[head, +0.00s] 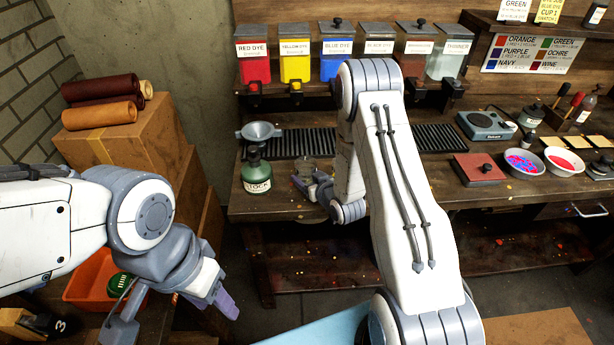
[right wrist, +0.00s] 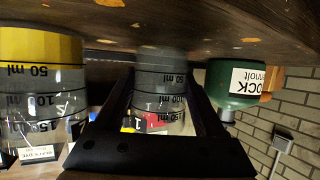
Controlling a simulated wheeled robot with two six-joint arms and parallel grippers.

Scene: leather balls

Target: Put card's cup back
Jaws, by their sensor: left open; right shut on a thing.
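My right gripper (head: 313,187) is at the workbench's left part, beside the green stock bottle (head: 256,172). It is shut on a clear measuring cup with a dark grey band (right wrist: 160,90); the cup shows partly in the head view (head: 311,166). A second measuring cup, with a yellow band (right wrist: 42,85), stands to the left in the right wrist view; my right arm seems to hide it in the head view. A yellow card reading "CUP 1" (head: 549,11) hangs at the top right. My left gripper (head: 176,316) is open and empty at the lower left.
Dye dispensers, such as the red one (head: 254,66), line the back shelf. A black slatted rack (head: 300,143) runs along the bench behind the bottle. A funnel (head: 259,131) sits above the bottle. A scale (head: 486,125) and bowls (head: 524,162) stand right. An orange bin (head: 88,283) is near my left gripper.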

